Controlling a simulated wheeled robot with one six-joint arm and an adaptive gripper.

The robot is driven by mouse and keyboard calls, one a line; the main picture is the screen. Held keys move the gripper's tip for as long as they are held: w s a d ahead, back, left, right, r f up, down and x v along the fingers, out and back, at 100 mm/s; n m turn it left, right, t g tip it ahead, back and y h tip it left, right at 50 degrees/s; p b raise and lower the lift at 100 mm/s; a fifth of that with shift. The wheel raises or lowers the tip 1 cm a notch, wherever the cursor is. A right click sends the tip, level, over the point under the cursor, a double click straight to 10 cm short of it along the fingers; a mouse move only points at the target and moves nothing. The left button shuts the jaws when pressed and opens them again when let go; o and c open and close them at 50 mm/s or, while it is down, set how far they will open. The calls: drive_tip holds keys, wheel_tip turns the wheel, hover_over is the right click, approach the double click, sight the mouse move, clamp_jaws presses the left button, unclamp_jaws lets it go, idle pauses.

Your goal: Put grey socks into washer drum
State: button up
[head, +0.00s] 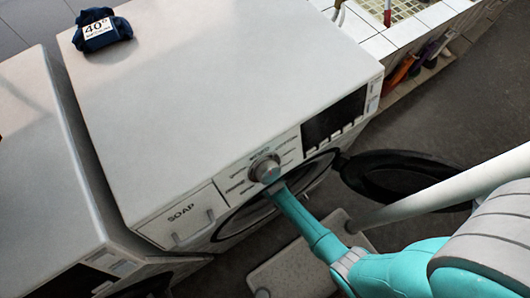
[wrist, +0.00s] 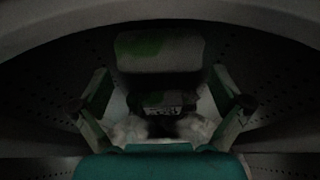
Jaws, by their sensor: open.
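The white washer (head: 220,90) stands with its round door (head: 400,177) swung open to the right. My arm reaches into the drum opening (head: 240,222), so my gripper is hidden in the head view. In the dark wrist view my gripper (wrist: 162,92) is open inside the perforated drum (wrist: 60,60). A dark greyish bundle with a pale printed label, apparently the grey socks (wrist: 168,98), lies between the open fingers. Paler cloth-like shapes (wrist: 128,130) lie below it. Whether the fingers touch the bundle, I cannot tell.
A dark blue sock bundle (head: 103,33) with a 40° label lies on the washer's top. A second white machine (head: 45,170) stands at left. The tiled sink (head: 400,30) is at upper right.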

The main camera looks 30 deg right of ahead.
drive_tip(key=v, duration=1)
drive_tip(key=shift+s+r, duration=0.15)
drive_tip(key=s+r+t, duration=0.5)
drive_tip(key=s+r, duration=0.8)
drive_tip(key=s+r+t, duration=0.2)
drive_tip(key=s+r, duration=0.2)
drive_tip(key=r, duration=0.9)
drive_tip(key=s+r+t, duration=0.3)
drive_tip(key=s+r, duration=0.2)
drive_tip(key=r, duration=0.9)
drive_tip(key=shift+s+r, duration=0.1)
drive_tip(key=shift+r, duration=0.05)
